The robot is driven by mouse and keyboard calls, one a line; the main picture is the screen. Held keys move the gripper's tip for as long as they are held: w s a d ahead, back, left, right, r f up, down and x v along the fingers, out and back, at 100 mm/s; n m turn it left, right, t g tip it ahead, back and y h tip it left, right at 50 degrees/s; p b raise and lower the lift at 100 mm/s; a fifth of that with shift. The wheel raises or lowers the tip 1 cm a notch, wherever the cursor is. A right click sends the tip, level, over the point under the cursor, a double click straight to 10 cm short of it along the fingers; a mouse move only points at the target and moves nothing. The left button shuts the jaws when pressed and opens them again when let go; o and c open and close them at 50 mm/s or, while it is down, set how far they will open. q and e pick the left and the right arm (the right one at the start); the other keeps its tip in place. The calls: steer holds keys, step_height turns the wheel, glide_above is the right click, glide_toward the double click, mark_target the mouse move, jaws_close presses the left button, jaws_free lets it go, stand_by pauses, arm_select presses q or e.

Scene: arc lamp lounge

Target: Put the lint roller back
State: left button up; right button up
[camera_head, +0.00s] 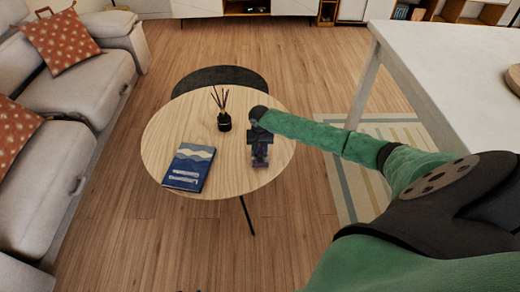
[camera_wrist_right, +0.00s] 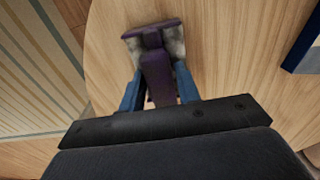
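The lint roller (camera_wrist_right: 157,75) has a purple handle and a pale grey head with a purple edge. In the right wrist view its handle lies between the two blue fingers of my right gripper (camera_wrist_right: 160,84), which appear to press on it from both sides. In the head view my right gripper (camera_head: 260,139) is over the right part of the round wooden table (camera_head: 225,175), and the lint roller (camera_head: 260,161) shows small below it. I cannot tell whether the roller touches the tabletop. My left gripper is not in view.
A blue book (camera_head: 189,167) lies at the table's front left. A dark reed diffuser (camera_head: 224,121) stands near its middle. A dark round lower table (camera_head: 222,77) is behind. A grey sofa (camera_head: 75,85) is left, a white table (camera_head: 450,65) right.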

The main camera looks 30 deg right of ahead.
mark_target(260, 149)
steer(key=shift+o, duration=0.9)
steer(key=shift+r, duration=0.4)
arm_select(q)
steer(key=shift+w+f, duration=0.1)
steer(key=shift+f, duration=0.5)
arm_select(e)
step_height(260, 149, up, 12)
steer(key=shift+f, duration=0.25)
